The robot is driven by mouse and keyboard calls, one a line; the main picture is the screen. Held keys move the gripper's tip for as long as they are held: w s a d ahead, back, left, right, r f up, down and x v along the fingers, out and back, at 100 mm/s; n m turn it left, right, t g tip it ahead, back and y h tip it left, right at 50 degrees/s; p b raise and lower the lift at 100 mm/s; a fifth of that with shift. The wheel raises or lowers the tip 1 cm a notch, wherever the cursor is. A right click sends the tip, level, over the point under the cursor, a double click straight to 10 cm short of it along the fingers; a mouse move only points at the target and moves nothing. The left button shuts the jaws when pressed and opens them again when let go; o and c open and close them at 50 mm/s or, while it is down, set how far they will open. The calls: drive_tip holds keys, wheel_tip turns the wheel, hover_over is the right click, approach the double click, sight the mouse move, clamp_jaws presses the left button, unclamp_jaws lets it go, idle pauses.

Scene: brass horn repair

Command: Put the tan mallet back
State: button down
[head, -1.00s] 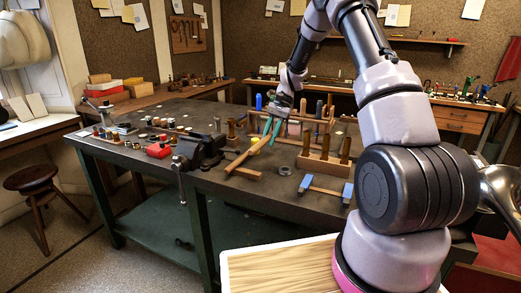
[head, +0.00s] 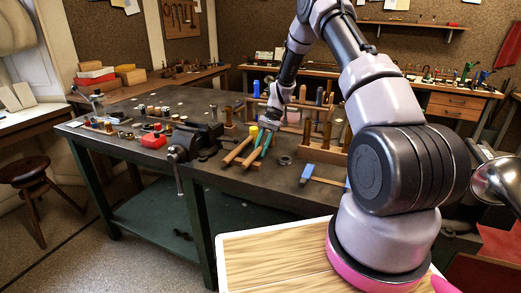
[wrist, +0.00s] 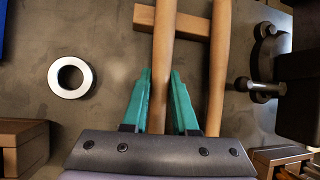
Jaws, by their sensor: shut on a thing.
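My gripper (head: 263,150) is low over the bench front, just right of the vise. In the wrist view its teal fingers (wrist: 161,100) stand on both sides of a wooden handle, which I take to be the tan mallet (wrist: 161,50), and are shut on it. The mallet's head is hidden. The handle crosses over a wooden bar (wrist: 191,23). A second wooden handle (wrist: 219,50) lies alongside to the right, apart from the fingers; it also shows in the head view (head: 237,151). A yellow head (head: 254,131) shows just behind my fingers.
The dark vise (head: 192,145) stands close on the left. A grey ring (head: 286,160) lies to the right, also in the wrist view (wrist: 70,77). A wooden block with upright tools (head: 318,152) and a blue-ended tool (head: 307,173) are farther right. Bare bench top lies in front.

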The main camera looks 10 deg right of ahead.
drive_tip(key=shift+f, duration=0.15)
drive_tip(key=c, duration=0.7)
unclamp_jaws()
drive_tip(key=v, duration=1.2)
drive_tip(key=s+r+t+h, duration=0.15)
drive_tip(key=s+r, duration=0.25)
drive_tip(key=r, duration=0.8)
drive_tip(key=s+r+n+t, duration=0.1)
drive_tip(key=s+r+t, duration=0.3)
drive_tip(key=s+r, duration=0.7)
drive_tip(key=s+r+t, duration=0.1)
drive_tip(key=s+r, duration=0.1)
drive_tip(key=s, duration=0.4)
drive_tip(key=s+r+n+t+h, duration=0.1)
drive_tip(key=s+r+t, duration=0.1)
drive_tip(key=s, duration=0.4)
drive_tip(key=s+r+t, duration=0.2)
drive_tip(key=s, duration=0.5)
drive_tip(key=shift+d+t+h, duration=0.25)
drive_tip(key=shift+d+h, duration=0.05)
drive_tip(key=shift+h, duration=0.05)
